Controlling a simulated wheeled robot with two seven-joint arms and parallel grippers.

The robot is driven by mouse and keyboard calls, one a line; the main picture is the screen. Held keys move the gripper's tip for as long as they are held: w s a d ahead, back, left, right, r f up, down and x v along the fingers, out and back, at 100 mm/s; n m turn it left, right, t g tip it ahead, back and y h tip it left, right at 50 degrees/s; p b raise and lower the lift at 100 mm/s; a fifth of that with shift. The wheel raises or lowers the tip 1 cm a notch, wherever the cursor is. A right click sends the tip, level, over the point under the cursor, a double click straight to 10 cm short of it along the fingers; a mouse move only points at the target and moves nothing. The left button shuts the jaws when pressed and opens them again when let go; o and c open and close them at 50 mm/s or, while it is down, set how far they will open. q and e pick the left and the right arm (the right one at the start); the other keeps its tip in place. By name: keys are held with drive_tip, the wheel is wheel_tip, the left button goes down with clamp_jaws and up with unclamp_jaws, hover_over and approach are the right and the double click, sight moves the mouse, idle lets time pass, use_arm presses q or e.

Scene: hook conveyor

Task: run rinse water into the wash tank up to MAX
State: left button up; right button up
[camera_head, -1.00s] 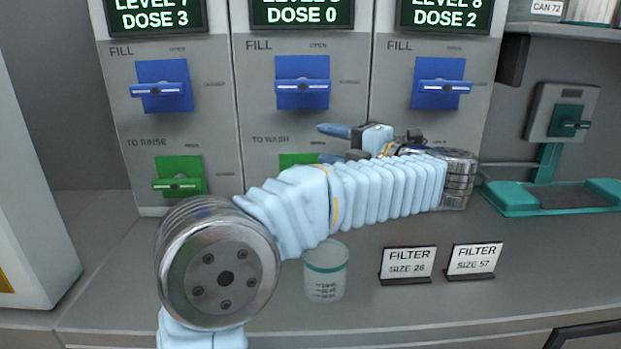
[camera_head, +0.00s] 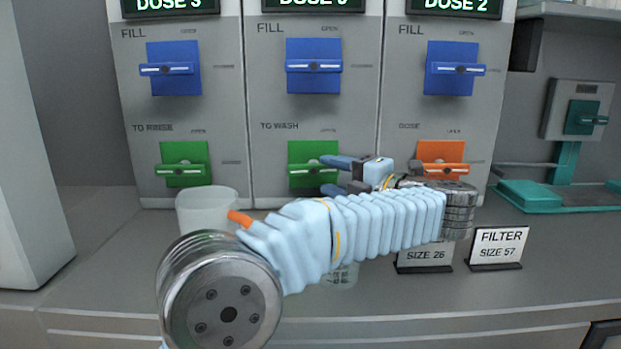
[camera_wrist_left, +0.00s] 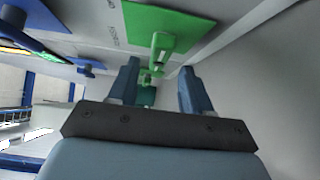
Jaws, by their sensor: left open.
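The green TO WASH valve (camera_head: 311,165) is on the middle panel, its pale-edged lever roughly level; my left gripper covers its right part. My left gripper (camera_head: 330,176) is open, fingers pointing left at lever height. In the left wrist view the green plate (camera_wrist_left: 170,22) and its lever (camera_wrist_left: 161,45) show just beyond the open fingertips (camera_wrist_left: 160,66); I cannot tell whether they touch. The middle display (camera_head: 313,4) is cut off at the top, with only its DOSE line partly showing, so no level is readable. My right gripper is not in view.
Blue FILL valves (camera_head: 313,66) sit above. A green TO RINSE valve (camera_head: 184,163) is left, an orange DOSE valve (camera_head: 441,152) right. A whitish cup (camera_head: 206,205) stands on the counter. My arm partly hides a clear beaker (camera_head: 341,277) and the SIZE 26 sign (camera_head: 424,257).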

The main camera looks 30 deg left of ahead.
sight(316, 171)
use_arm(q)
drive_tip(key=x, duration=0.6)
drive_tip(key=shift+a, duration=0.1)
